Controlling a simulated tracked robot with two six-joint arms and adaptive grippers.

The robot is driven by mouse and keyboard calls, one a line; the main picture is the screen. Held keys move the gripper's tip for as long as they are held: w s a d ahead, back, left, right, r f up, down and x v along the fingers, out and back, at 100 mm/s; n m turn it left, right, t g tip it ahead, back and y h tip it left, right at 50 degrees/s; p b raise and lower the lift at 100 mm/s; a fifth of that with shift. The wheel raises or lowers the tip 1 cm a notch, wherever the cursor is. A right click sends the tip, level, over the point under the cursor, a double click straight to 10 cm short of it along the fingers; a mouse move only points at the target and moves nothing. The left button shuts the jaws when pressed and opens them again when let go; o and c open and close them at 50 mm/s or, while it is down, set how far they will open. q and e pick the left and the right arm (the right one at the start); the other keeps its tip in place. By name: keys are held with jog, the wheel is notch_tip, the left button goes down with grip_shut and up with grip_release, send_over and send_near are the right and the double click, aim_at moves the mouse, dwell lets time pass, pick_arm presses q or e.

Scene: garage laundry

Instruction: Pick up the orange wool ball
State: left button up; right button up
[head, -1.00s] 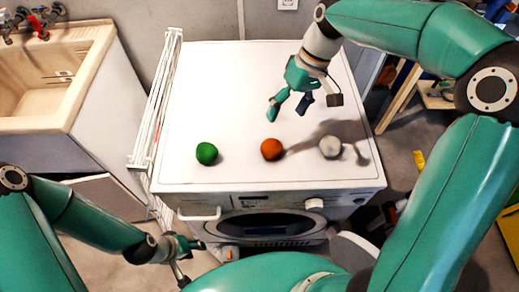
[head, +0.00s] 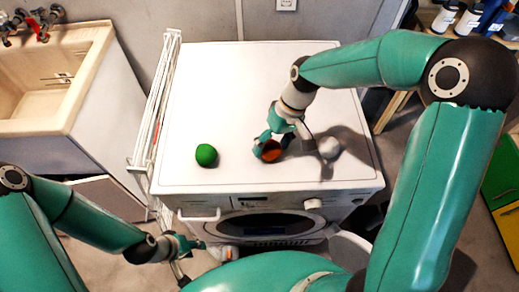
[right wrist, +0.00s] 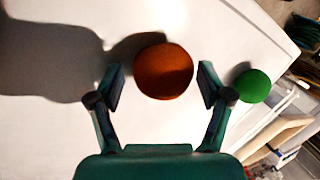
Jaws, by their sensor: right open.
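The orange wool ball (head: 271,154) sits on the white top of the washing machine, partly hidden by my right gripper (head: 271,148). In the right wrist view the orange ball (right wrist: 163,71) lies between the tips of the two open fingers of my right gripper (right wrist: 160,85). A gap shows on each side of the ball, so the fingers do not appear to press on it. My left gripper (head: 187,252) is low in front of the machine, away from the balls; its finger state is unclear.
A green ball (head: 206,155) is left of the orange one; it also shows in the right wrist view (right wrist: 251,86). A grey-white ball (head: 329,147) is to the right, in shadow. The back of the machine top (head: 230,80) is clear. A white rack (head: 158,110) and sink (head: 50,75) stand left.

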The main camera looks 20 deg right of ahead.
jog(key=c, duration=1.2)
jog(key=shift+r, duration=0.15)
